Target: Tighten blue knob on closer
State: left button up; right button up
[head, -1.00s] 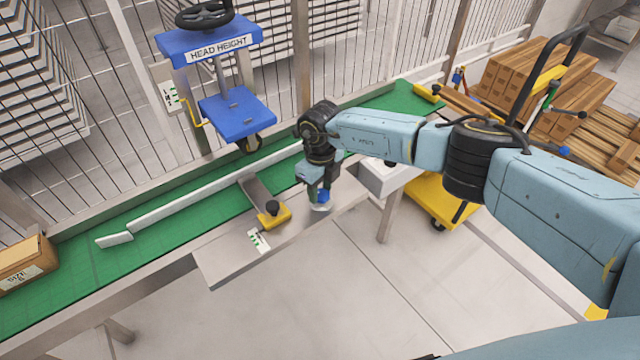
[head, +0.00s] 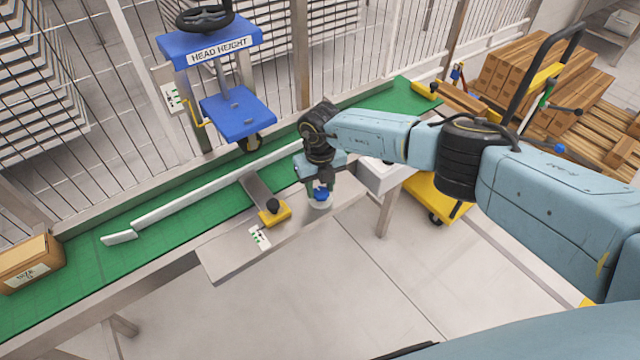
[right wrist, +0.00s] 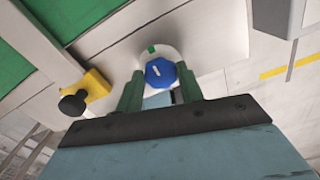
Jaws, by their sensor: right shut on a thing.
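The blue knob (head: 321,195) sits on a round pale base (head: 321,206) on the grey metal plate beside the conveyor. In the right wrist view the knob (right wrist: 160,73) is faceted, with a white line mark on its top. A small green mark (right wrist: 152,49) shows on the pale base near the knob. My right gripper (head: 319,190) points down at the knob. In the right wrist view its two green fingers (right wrist: 160,90) stand on either side of the knob, shut on it. My left gripper is not in view.
A yellow block with a black knob (head: 274,210) stands to the left on the plate, near a white card with green marks (head: 260,237). A green conveyor (head: 80,270) runs behind, with a cardboard box (head: 30,262). A blue HEAD HEIGHT stand (head: 235,105) stands at the fence.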

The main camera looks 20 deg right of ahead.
aim_at(320, 191)
jog(key=o, duration=1)
jog(key=shift+r, duration=0.1)
jog(key=shift+r, duration=0.3)
pick_arm(q)
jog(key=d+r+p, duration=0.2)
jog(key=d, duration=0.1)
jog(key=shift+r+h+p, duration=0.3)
jog(key=shift+p, duration=0.1)
pick_arm(e)
notch_tip(320, 191, up, 13)
jog(key=shift+f, duration=0.2)
